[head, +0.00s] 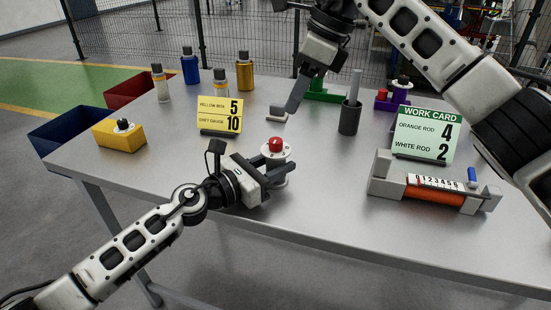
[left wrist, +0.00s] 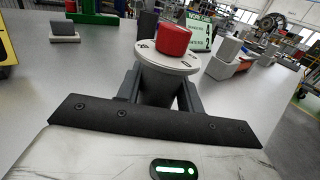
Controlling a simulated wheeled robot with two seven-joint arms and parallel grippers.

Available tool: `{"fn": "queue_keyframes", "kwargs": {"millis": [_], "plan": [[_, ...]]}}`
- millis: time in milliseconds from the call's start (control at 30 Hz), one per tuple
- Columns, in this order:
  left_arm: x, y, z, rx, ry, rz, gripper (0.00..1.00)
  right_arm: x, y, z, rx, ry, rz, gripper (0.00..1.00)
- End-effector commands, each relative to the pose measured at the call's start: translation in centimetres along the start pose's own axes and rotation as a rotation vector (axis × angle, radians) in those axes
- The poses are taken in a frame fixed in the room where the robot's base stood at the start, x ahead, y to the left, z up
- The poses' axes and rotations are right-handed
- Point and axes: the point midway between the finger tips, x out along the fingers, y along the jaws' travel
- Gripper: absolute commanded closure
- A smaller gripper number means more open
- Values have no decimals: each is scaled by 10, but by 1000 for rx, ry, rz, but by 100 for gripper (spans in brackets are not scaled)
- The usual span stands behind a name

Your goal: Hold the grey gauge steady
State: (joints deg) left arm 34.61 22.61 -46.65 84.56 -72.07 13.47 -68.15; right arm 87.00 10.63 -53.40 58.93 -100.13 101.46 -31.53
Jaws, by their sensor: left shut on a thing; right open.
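The grey gauge (head: 276,152) is a round piece with a white dial on top and a red knob. It stands near the table's front edge, left of the middle. My left gripper (head: 272,172) is shut on its body from the front left. In the left wrist view the gauge's white dial (left wrist: 170,58) and red knob rise between the two dark fingers, and the fingers hide part of its body. My right gripper (head: 297,95) is open and empty, behind the gauge. The yellow card (head: 220,115) reads "yellow box 5, grey gauge 10".
The yellow box (head: 119,138) with a black knob is at the left. A small grey block (head: 277,115) and a dark cup (head: 349,118) stand behind the gauge. A measuring fixture (head: 432,190) with an orange rod and the work card (head: 425,135) are at the right.

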Motion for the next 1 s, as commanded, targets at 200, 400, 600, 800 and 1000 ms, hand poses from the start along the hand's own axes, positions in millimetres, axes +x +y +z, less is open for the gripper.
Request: {"fn": "queue_keyframes", "kwargs": {"millis": [200,400,600,800,1000], "plan": [[0,0,0,0,1,0,95,29,3,13,-128,-231,-13,55],[0,0,0,-1,1,1,95,54,26,31,-260,-620,-60,55],[0,0,0,-1,1,1,95,58,52,31,-234,-971,-159,55],[0,0,0,-1,1,1,95,59,67,1,-41,-1197,-318,55],[0,0,0,-1,1,1,95,69,73,-47,215,-1232,-489,55]]}}
